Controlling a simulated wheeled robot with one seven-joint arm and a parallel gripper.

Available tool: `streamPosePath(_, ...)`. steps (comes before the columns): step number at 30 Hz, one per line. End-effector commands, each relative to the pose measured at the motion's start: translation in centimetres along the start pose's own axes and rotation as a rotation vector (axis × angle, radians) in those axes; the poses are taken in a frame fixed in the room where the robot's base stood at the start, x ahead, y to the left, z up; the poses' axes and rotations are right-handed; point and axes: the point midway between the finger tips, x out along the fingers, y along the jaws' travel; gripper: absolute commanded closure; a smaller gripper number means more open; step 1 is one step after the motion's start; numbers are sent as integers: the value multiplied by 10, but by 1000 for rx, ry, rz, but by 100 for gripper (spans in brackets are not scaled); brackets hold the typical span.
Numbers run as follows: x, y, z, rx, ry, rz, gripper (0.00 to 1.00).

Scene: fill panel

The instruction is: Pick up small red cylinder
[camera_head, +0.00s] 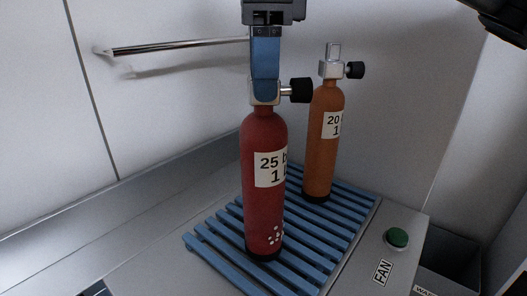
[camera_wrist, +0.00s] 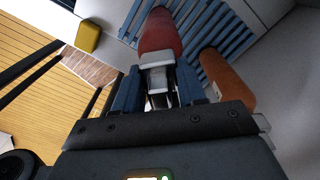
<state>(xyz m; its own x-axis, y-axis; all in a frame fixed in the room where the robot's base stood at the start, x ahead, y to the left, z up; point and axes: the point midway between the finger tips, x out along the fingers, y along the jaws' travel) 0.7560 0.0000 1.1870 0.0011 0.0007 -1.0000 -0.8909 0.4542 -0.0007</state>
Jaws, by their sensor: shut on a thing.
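The red cylinder (camera_head: 264,208) stands upright on a blue slatted rack, with a white label reading 25 and a black base. A silver valve with a black knob (camera_head: 301,90) tops it. My gripper (camera_head: 266,80) comes from above, its blue fingers shut on the valve. In the wrist view the red cylinder (camera_wrist: 158,32) shows between and beyond the fingers (camera_wrist: 158,92). An orange cylinder (camera_head: 322,150), labelled 20, stands upright behind and to the right; it also shows in the wrist view (camera_wrist: 226,78). I cannot tell whether the red base touches the slats.
The blue slatted rack (camera_head: 322,262) lies on a grey bench. A metal rod (camera_head: 180,46) runs along the wall behind. A dark bin (camera_head: 452,262) sits at the right edge. A yellow object (camera_wrist: 88,37) shows in the wrist view.

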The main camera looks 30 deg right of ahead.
Motion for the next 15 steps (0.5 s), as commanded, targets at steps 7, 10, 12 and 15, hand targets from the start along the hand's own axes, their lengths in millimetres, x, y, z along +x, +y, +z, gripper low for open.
streamPosePath(7, -9, 0, 0, -1, 0, 0, 100)
streamPosePath(10, -17, 0, 0, 0, 0, -2, 100)
streamPosePath(12, -23, 0, 0, 0, 0, -2, 100)
streamPosePath(15, -33, 0, 0, 0, 0, -3, 100)
